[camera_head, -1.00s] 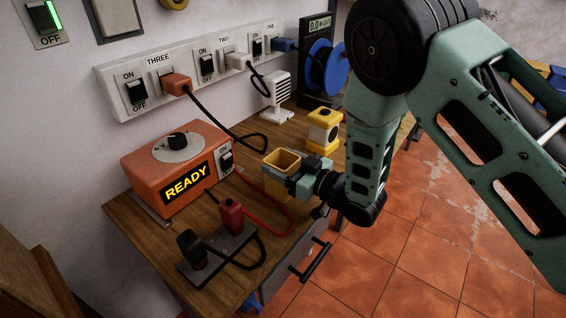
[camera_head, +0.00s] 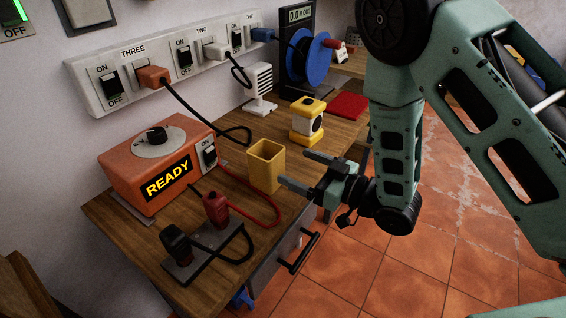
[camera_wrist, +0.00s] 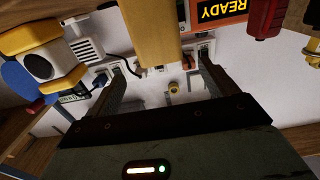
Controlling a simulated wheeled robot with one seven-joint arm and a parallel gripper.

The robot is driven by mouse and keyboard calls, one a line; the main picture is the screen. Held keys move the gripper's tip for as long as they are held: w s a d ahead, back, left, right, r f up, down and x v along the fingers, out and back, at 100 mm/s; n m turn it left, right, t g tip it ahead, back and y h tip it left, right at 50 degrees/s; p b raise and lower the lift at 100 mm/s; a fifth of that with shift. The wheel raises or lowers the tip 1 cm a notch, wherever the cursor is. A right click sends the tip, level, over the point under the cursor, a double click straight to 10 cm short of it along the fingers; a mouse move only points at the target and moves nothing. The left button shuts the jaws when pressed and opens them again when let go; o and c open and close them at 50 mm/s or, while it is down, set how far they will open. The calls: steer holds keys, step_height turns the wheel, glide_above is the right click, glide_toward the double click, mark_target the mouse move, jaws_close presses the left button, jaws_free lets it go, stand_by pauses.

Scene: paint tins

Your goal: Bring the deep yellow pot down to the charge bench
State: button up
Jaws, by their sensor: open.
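The deep yellow pot (camera_head: 266,167), a tall square open-topped container, stands upright on the wooden bench (camera_head: 118,222), right of the orange charger (camera_head: 155,175). My gripper (camera_head: 296,168) is open and empty, just right of the pot, with its two fingers pointing at it. In the wrist view the pot (camera_wrist: 146,32) shows beyond and between the open fingers (camera_wrist: 160,60), apparently clear of them. The pot's lower part is out of frame there.
A yellow-and-white lamp-like object (camera_head: 308,121) stands behind the pot. Red and black clamps (camera_head: 216,208) rest in front, with a red cable curving near the pot's base. A blue reel (camera_head: 306,58), white fan (camera_head: 261,85) and red mat (camera_head: 347,106) are farther back.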

steer(key=s+d+r+m+g+h, duration=0.1)
steer(key=s+d+r+g+h, duration=0.1)
steer(key=s, duration=0.6)
steer(key=s+d+r+m+g+h, duration=0.1)
steer(key=s+d+r+g+h, duration=0.1)
steer(key=s+g+h, duration=0.3)
steer(key=s+d+r+g+h, duration=0.2)
steer(key=s+r+g+h, duration=0.2)
steer(key=s, duration=0.7)
steer(key=h, duration=0.2)
steer(key=shift+s+m+h, duration=0.3)
steer(key=shift+s+m, duration=0.1)
steer(key=shift+d, duration=0.1)
step_height(320, 180, up, 2)
steer(key=shift+r+p, duration=0.1)
steer(key=shift+p, duration=0.95)
